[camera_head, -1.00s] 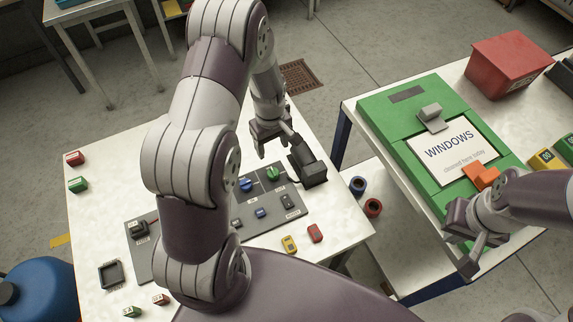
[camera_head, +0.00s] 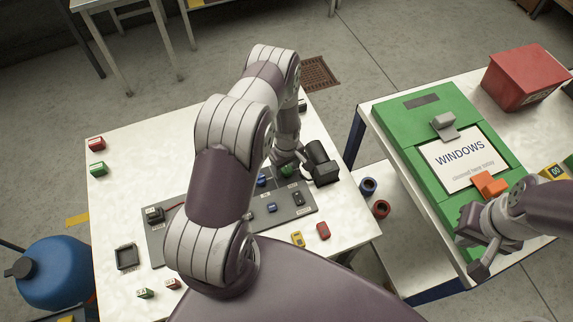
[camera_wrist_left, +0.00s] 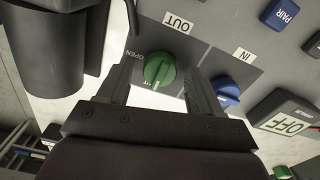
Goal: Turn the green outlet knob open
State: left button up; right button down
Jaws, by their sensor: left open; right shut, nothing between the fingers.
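The green outlet knob (camera_wrist_left: 158,70) sits on the grey panel, below the OUT label (camera_wrist_left: 178,23). Its pale pointer line points down in the left wrist view, toward a partly hidden label, while the OPEN label (camera_wrist_left: 134,56) is at its left. My left gripper (camera_wrist_left: 160,82) is open, with one finger on each side of the knob; I cannot tell whether either touches it. In the head view the knob (camera_head: 288,171) is partly hidden below my left gripper (camera_head: 290,158). My right gripper (camera_head: 477,258) is shut and empty near the green board.
The blue knob (camera_wrist_left: 226,90) by the IN label is close to the right finger. A black cylinder (camera_head: 321,163) stands beside the green knob. The panel (camera_head: 306,207) also carries small switches. A green board (camera_head: 410,125) lies on the right table.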

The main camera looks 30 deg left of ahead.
pick_arm(q)
jog(key=c, duration=1.1)
jog(key=shift+o, duration=0.2)
jog(key=m+b, duration=0.2)
jog(key=m, duration=0.1)
jog(key=shift+w+f, duration=0.15)
jog(key=m+b, duration=0.2)
jog(key=m, duration=0.3)
jog(key=shift+b, duration=0.4)
jog(key=m+b, duration=0.2)
jog(key=m, duration=0.3)
jog(key=shift+d+r+m+b, duration=0.15)
jog(key=shift+m+b, duration=0.35)
jog(key=shift+m, duration=1.9)
jog(key=shift+r, duration=0.1)
